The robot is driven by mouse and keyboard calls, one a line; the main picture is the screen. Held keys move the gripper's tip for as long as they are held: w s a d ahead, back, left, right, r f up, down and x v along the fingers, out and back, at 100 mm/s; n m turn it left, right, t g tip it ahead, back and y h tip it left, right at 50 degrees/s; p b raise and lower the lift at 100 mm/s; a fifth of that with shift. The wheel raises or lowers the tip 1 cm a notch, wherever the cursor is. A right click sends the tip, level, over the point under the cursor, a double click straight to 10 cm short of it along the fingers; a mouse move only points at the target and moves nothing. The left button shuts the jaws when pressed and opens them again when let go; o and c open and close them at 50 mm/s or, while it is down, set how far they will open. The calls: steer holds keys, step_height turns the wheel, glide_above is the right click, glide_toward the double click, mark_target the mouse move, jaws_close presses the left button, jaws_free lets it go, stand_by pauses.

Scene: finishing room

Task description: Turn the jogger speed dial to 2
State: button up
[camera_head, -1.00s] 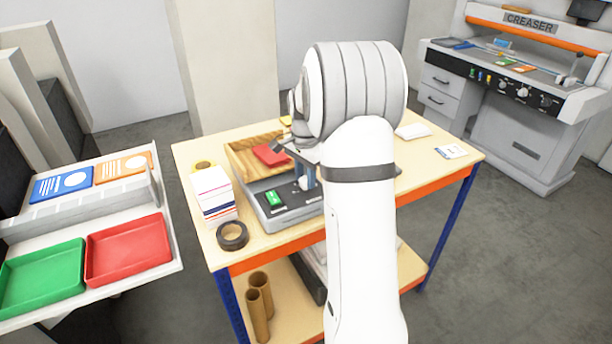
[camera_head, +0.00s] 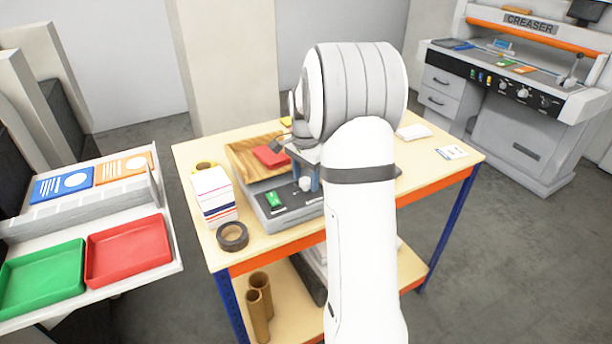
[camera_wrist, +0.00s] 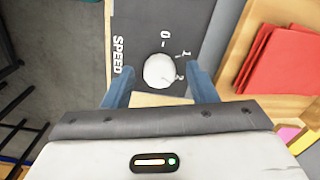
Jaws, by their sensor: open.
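The jogger (camera_head: 290,216) is a grey machine with a wooden tray on the bench, its dark front panel facing me. Its speed dial (camera_wrist: 158,71) is a round white knob beside the word SPEED, with marks 0, 1 and 2 around it. No clear pointer shows on the knob, so I cannot tell its setting. The dial also shows in the head view (camera_head: 305,184). My gripper (camera_wrist: 160,78) is open, its two blue fingers on either side of the dial. A gap seems to show on each side; contact is hard to judge. My arm hides the jogger's right part.
A green switch (camera_head: 273,199) is on the jogger panel left of the dial. Red sheets (camera_head: 270,155) lie in the wooden tray. A card stack (camera_head: 213,193) and a black tape roll (camera_head: 232,236) stand left of the jogger. Trays and a creaser (camera_head: 520,90) stand apart.

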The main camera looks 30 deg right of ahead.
mark_target(305, 180)
step_height(305, 180, up, 7)
steer(key=shift+r+b, duration=0.15)
steer(key=shift+b, duration=0.2)
steer(key=shift+r, duration=0.25)
